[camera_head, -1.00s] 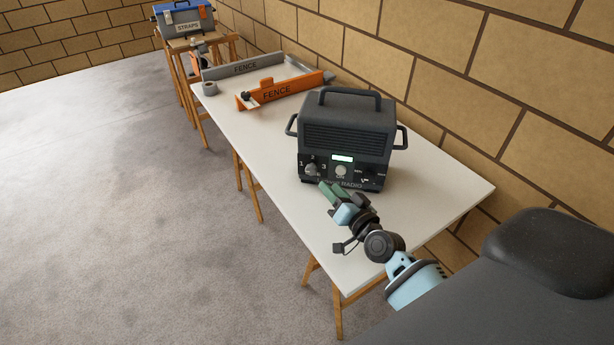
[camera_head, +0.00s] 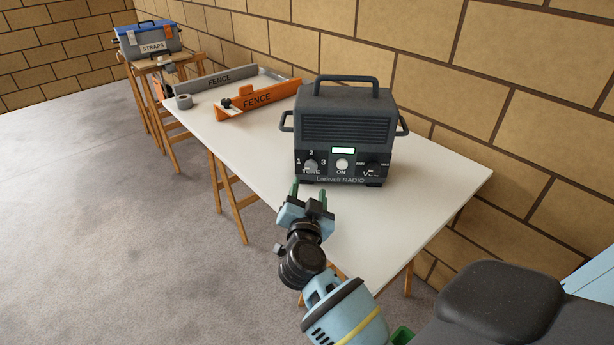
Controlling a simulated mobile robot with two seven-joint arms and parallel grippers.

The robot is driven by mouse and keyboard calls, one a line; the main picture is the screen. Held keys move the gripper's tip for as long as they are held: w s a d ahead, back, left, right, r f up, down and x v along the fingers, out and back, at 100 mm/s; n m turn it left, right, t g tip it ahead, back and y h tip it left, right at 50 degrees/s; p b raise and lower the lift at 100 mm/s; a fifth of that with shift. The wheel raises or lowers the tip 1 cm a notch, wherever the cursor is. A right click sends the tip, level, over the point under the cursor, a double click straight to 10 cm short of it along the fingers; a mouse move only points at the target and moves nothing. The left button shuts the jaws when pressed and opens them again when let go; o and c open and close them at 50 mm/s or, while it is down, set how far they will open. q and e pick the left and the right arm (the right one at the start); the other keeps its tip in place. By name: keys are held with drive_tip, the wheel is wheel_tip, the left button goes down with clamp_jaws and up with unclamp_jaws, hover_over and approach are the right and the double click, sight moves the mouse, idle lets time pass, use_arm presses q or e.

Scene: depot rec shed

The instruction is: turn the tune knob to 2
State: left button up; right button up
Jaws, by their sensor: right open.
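The dark grey radio (camera_head: 345,132) stands upright on the white table. Its tune knob (camera_head: 311,166) is a small grey knob at the lower left of the front, with 1, 2 and 3 marked around it. The knob's pointer is too small to read. My right gripper (camera_head: 309,192) is open and empty, in front of and just below the knob in the picture. Its two green fingers are apart and point toward the radio; I see no contact with the knob. My left gripper is not in view.
An ON button (camera_head: 342,165) and a volume knob (camera_head: 372,169) sit right of the tune knob. A brick wall runs behind.

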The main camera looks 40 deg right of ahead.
sight(311, 168)
drive_tip(key=b+x, duration=0.1)
drive_tip(key=x, duration=0.6)
drive_tip(key=shift+s, duration=0.1)
drive_tip(key=shift+w+d, duration=0.3)
drive_tip(key=shift+w, duration=0.1)
drive_tip(key=c, duration=1)
drive_tip(key=shift+o, duration=0.2)
drive_tip(key=shift+r, duration=0.1)
